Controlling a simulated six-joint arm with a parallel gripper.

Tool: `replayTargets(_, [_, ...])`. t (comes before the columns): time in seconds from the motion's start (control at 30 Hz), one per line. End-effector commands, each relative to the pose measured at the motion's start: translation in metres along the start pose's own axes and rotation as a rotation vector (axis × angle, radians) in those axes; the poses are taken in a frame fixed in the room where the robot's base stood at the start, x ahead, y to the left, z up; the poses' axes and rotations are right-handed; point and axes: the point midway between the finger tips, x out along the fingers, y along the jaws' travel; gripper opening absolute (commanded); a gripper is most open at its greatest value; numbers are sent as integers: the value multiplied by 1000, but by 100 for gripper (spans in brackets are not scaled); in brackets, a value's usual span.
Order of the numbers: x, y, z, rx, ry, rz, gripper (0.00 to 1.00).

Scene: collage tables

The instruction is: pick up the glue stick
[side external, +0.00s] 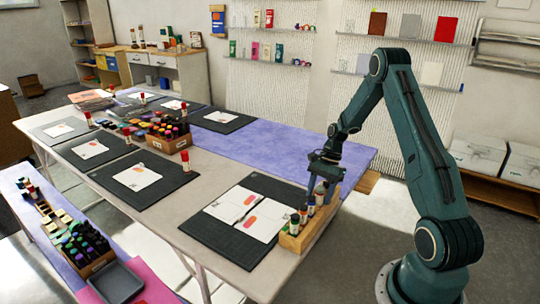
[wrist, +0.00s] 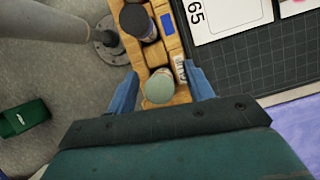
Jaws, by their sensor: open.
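My gripper (side external: 322,185) is over the far end of a small wooden crate (side external: 318,226) on the table's near right corner. In the wrist view, my gripper (wrist: 162,72) is open, with one blue finger on each side of a tube with a round grey-green end (wrist: 159,87). A white barcode label shows on its side; it looks like a glue stick. It stands in the wooden crate (wrist: 172,45), with a visible gap to the left finger; contact with the right finger is unclear.
A dark-topped tube (wrist: 137,20) stands close by in the crate. A dark cutting mat (side external: 225,238) with white cards lies left of the crate. Another crate of bottles (side external: 170,140) stands farther back. The purple table covering (side external: 260,150) is mostly clear.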

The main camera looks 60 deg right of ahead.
Motion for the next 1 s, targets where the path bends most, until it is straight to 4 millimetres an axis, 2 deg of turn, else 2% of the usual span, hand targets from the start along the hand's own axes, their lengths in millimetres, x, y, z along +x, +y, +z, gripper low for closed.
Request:
replayTargets(0.2, [12, 0, 0, -1, 0, 1, 52])
replayTargets(0.67, [12, 0, 0, -1, 1, 0, 52])
replayTargets(0.9, [12, 0, 0, -1, 1, -1, 6])
replayTargets(1.0, [12, 0, 0, -1, 1, -1, 6])
